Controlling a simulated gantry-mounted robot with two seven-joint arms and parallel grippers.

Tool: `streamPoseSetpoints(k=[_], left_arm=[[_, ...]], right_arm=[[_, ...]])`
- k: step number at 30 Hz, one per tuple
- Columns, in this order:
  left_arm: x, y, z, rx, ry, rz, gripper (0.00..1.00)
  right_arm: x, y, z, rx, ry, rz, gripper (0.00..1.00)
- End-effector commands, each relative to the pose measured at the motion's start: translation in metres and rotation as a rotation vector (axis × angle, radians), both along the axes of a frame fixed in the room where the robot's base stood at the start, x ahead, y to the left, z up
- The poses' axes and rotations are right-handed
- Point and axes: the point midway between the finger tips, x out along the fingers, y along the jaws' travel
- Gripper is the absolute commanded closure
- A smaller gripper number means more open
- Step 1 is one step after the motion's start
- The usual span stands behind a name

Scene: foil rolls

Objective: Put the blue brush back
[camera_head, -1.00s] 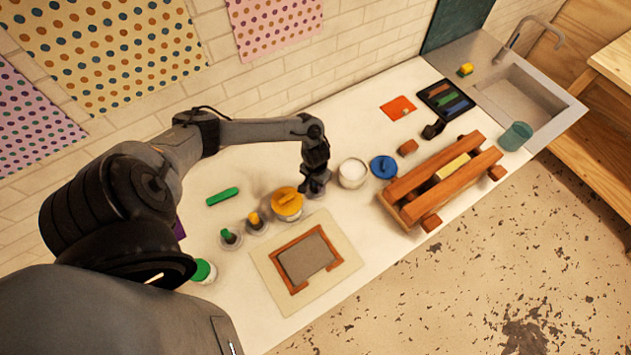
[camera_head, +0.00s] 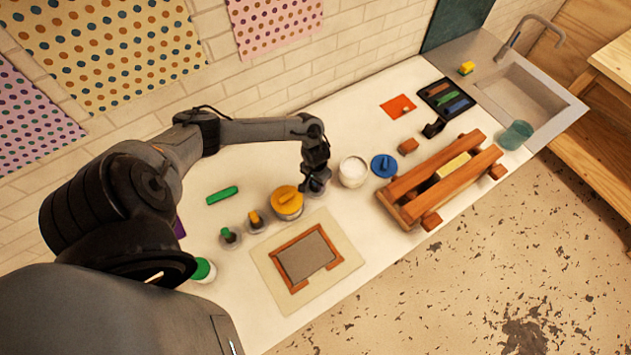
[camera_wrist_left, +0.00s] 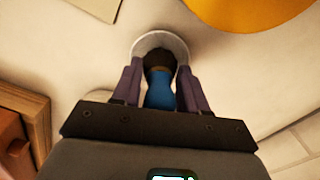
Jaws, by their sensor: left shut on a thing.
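My left gripper (camera_head: 316,180) is over the worktop, just right of the pot with the yellow lid (camera_head: 287,202). In the left wrist view its fingers are shut on the blue brush (camera_wrist_left: 159,92), whose dark end points away from the wrist. A small round cup (camera_wrist_left: 160,38) has its pale rim around that dark end. I cannot tell how deep the brush is in the cup. A green brush (camera_head: 229,236) and a yellow brush (camera_head: 254,218) stand in similar small cups to the left. My right gripper is not in view.
An open white jar (camera_head: 353,171) and a blue lid (camera_head: 384,165) stand close to the right of the gripper. A wooden frame on a board (camera_head: 283,282) lies in front. A wooden press (camera_head: 410,178) is farther right. The worktop behind the gripper is clear.

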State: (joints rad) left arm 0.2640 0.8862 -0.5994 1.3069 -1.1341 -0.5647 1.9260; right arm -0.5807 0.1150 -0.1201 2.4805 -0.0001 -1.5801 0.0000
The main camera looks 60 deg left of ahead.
Motion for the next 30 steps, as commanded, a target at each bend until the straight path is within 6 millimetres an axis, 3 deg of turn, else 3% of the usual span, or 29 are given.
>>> streamPoseSetpoints(k=[29, 30], left_arm=[[0.0000, -0.0002, -0.0096, 0.000, 0.000, 0.000, 0.98], [0.0000, -0.0002, -0.0096, 0.000, 0.000, 0.000, 0.56]], right_arm=[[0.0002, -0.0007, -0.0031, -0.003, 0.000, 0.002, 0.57], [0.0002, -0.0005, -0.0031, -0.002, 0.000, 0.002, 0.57]])
